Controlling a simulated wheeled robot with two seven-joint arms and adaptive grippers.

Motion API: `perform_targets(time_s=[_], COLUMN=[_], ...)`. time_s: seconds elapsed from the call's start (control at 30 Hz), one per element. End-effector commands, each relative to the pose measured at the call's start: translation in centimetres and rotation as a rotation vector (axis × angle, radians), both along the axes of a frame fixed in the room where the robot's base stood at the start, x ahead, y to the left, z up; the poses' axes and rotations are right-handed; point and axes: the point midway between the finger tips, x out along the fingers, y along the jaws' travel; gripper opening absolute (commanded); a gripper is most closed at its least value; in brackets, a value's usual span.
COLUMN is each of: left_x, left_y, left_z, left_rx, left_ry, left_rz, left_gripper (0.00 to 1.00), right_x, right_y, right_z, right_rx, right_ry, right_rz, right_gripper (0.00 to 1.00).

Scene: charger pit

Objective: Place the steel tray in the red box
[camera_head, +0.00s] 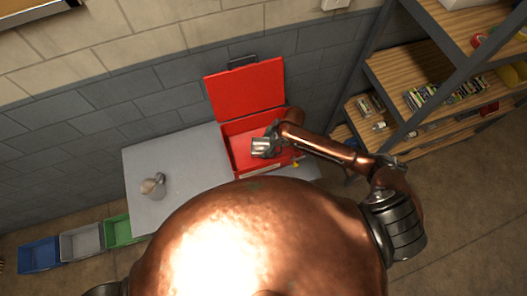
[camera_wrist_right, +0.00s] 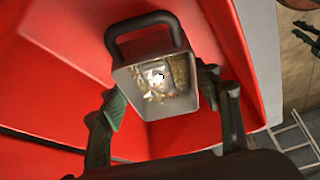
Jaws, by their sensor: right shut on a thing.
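The red box (camera_head: 228,160) stands open on the grey table, its lid (camera_head: 246,92) raised against the wall. Its red inside and rim fill much of the right wrist view (camera_wrist_right: 60,85). My right gripper (camera_head: 266,148) is over the open box. The steel tray (camera_head: 260,147) shows as a small silvery thing at its fingers. In the right wrist view the tray (camera_wrist_right: 122,78) is a grey rectangular vessel with a dark loop handle, between the fingers of my right gripper (camera_wrist_right: 170,105), which is shut on it. Whether the tray touches the box floor, I cannot tell. My left gripper is out of view.
A small pale object (camera_head: 153,186) stands on the left of the grey table (camera_head: 185,155). Blue (camera_head: 40,255), grey (camera_head: 82,242) and green (camera_head: 119,229) bins are on the floor at left. A loaded wooden shelf (camera_head: 415,65) stands at right, near my right arm.

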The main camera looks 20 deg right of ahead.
Motion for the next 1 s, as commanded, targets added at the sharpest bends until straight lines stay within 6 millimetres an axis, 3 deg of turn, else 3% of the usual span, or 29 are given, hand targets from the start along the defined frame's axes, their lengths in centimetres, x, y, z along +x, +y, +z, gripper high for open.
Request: perform_targets(time_s=[0.1,0.33,0.53,0.9,0.93,1.0], left_x=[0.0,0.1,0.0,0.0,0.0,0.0], left_y=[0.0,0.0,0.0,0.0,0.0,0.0], left_z=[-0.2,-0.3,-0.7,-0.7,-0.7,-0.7], left_rx=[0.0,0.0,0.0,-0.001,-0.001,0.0], left_ry=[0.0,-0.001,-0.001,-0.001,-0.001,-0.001], left_rz=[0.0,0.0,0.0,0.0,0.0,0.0], left_gripper=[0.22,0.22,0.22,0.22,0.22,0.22], right_x=[0.0,0.1,0.0,0.1,0.1,0.1], right_y=[0.1,0.1,0.1,0.1,0.1,0.1], right_z=[-1.9,-3.7,-6.4,-6.8,-6.8,-6.8], right_rx=[0.001,0.001,0.001,0.001,0.0,0.001], right_ry=[-0.001,-0.002,-0.001,-0.003,-0.002,-0.003], right_rz=[0.0,-0.001,0.0,0.0,0.0,0.0], right_gripper=[0.28,0.28,0.28,0.28,0.59,0.63])
